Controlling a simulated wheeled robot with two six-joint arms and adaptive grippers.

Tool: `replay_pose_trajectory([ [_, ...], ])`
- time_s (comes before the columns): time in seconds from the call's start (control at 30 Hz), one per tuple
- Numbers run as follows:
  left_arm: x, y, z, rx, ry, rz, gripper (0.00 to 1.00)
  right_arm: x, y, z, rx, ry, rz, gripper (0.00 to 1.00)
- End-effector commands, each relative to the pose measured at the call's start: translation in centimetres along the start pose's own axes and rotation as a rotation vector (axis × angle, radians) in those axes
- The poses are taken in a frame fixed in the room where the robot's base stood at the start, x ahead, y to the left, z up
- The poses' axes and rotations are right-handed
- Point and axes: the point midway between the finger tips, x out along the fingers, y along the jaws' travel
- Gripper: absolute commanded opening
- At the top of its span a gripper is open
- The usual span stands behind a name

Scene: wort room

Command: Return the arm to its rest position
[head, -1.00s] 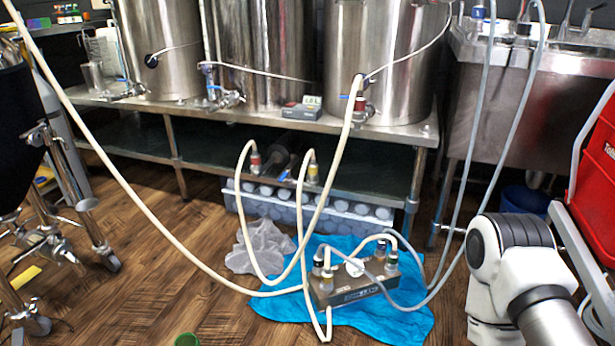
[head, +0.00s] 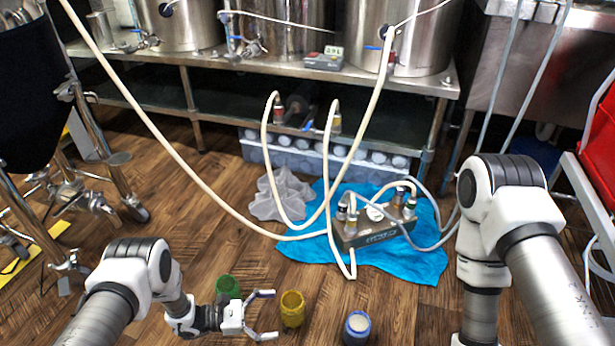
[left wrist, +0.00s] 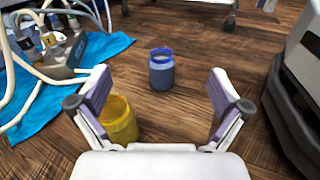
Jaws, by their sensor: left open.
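My left arm comes in from the lower left of the head view. Its gripper (head: 268,315) is open, with nothing between the fingers. A green jar (head: 228,286) stands beside the gripper on its far side. A yellow jar (head: 292,310) stands just beyond the fingertips, and a blue jar (head: 357,328) is farther right. In the left wrist view, the yellow jar (left wrist: 118,122) is partly hidden by a finger, and the blue jar (left wrist: 161,70) stands ahead between the open fingers (left wrist: 160,85). My right arm (head: 505,215) is bent at the right; its gripper is out of view.
A pump box with hoses (head: 375,236) sits on a blue cloth (head: 420,262) on the wooden floor. Behind are a steel bench (head: 300,75) with kettles and a crate of bottles (head: 250,150). Metal stand legs (head: 100,150) are at left, a red case (head: 600,140) at right.

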Motion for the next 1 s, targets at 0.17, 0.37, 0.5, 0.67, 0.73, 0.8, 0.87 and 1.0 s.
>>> replay_pose_trajectory([
  [0.17, -1.0, -7.7, 2.2, -0.051, 0.268, -0.301, 1.00, -2.0, 0.0, 0.0, -0.001, -0.001, 0.000, 0.40],
  [0.37, -8.9, -19.6, 4.0, 0.049, 0.651, -0.781, 1.00, -3.6, -0.1, 0.1, -0.002, -0.002, 0.000, 0.40],
  [0.5, -17.4, -25.4, 5.6, 0.339, 0.875, -1.151, 1.00, -4.3, -0.1, 0.1, -0.003, -0.002, 0.000, 0.40],
  [0.67, -21.3, -26.9, 6.1, 0.707, 0.947, -1.344, 1.00, -4.2, -0.1, 0.1, -0.004, -0.002, -0.001, 0.40],
  [0.73, -21.5, -26.7, 6.2, 0.858, 0.955, -1.365, 1.00, -4.2, -0.1, 0.1, -0.004, -0.003, -0.001, 0.40],
  [0.8, -21.1, -25.8, 6.2, 1.005, 0.967, -1.356, 1.00, -4.2, -0.1, 0.1, -0.004, -0.003, -0.001, 0.40],
  [0.87, -20.5, -24.3, 6.1, 1.128, 0.989, -1.325, 1.00, -4.2, -0.1, 0.1, -0.005, -0.003, -0.001, 0.40],
  [1.0, -20.0, -21.1, 9.2, 1.262, 1.063, -1.261, 1.00, -7.7, -0.1, 0.1, -0.005, -0.004, -0.001, 0.40],
])
